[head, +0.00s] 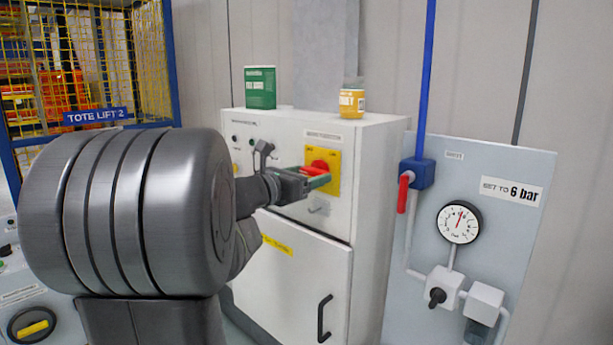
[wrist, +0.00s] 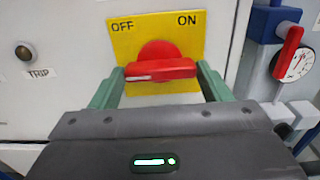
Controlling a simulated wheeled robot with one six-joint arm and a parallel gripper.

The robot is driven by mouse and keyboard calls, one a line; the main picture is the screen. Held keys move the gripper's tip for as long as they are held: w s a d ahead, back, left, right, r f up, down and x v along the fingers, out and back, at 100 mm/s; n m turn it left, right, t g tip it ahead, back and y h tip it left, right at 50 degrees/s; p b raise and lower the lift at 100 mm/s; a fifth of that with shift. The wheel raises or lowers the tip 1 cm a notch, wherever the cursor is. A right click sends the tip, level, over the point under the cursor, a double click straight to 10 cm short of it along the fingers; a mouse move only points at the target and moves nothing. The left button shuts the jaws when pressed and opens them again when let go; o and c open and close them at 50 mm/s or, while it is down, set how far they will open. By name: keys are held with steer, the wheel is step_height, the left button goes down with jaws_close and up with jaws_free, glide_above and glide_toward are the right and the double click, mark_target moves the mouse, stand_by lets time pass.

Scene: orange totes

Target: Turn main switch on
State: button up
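The main switch is a red rotary handle (wrist: 160,70) on a yellow plate (wrist: 190,25) marked OFF at left and ON at right. Its bar lies roughly level across the plate. In the head view the red handle (head: 321,167) is on the upper front of a white cabinet (head: 378,165), partly hidden by my gripper. My gripper (wrist: 161,72) has a green finger at each end of the bar. Both fingers appear to meet the bar's ends, with no clear gap, so it looks shut on the handle. In the head view my gripper (head: 318,174) reaches the plate from the left.
A green box (head: 260,87) and a yellow jar (head: 351,103) stand on the cabinet. A cabinet door handle (head: 324,318) sticks out below. At right, a panel carries a red-handled blue valve (head: 417,173) and a gauge (head: 459,222). A TRIP lamp (wrist: 25,53) is left of the plate.

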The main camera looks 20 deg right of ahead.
steer(key=shift+c, duration=0.5)
steer(key=shift+f+m+b, duration=0.15)
steer(key=shift+m+b, duration=0.15)
steer(key=shift+b, duration=0.45)
steer(key=shift+m+b, duration=8.6)
steer(key=shift+b, duration=2.05)
steer(key=o, duration=1)
